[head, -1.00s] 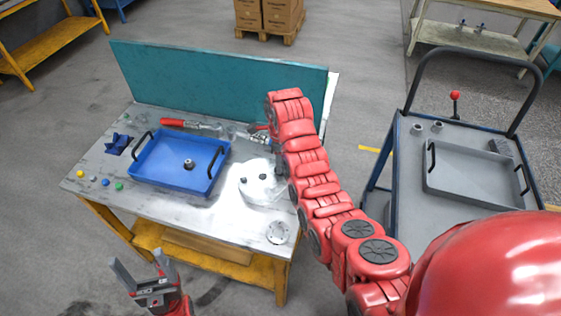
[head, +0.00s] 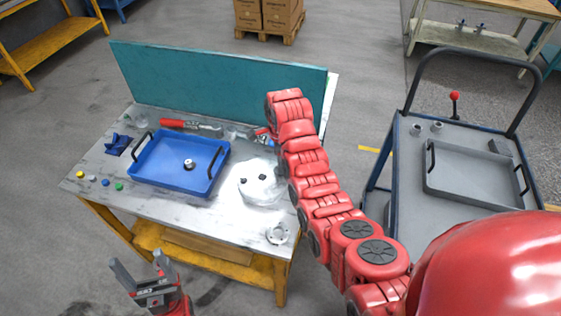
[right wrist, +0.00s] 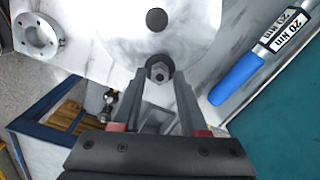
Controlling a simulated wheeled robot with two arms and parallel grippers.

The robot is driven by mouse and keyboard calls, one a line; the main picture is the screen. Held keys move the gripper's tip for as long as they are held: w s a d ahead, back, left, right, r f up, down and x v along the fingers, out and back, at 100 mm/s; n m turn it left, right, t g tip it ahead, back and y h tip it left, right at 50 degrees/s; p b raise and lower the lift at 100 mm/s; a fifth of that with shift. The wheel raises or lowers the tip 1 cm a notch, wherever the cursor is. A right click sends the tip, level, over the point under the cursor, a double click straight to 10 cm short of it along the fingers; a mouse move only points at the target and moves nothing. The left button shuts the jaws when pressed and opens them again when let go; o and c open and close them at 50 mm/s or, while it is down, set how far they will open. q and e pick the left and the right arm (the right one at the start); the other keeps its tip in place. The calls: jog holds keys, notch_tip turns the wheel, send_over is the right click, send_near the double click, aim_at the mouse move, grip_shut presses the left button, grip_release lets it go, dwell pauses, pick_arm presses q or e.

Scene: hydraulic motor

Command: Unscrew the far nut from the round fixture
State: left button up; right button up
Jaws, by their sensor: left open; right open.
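The round fixture (head: 258,196) is a pale disc on the workbench, with two dark spots on top in the head view. In the right wrist view, a grey hex nut (right wrist: 159,71) sits on the pale surface, and a dark round spot lies above it in the picture. My right gripper (right wrist: 160,84) is open, its fingertips close to the nut, one on each side; contact cannot be told. In the head view, my right arm hides this gripper. My left gripper (head: 138,268) is open and empty, in front of the bench.
A blue tray (head: 150,179) on the bench holds a metal nut-like part (head: 189,164). A metal ring flange (head: 277,233) lies near the front right corner. A red-handled tool (head: 190,125) lies at the back. A blue-handled 20 Nm tool (right wrist: 237,77) lies beside my right gripper.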

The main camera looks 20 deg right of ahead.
jog(key=m, duration=0.3)
dwell(0.5)
grip_shut()
jog(key=n, duration=0.4)
jog(key=shift+n, duration=0.7)
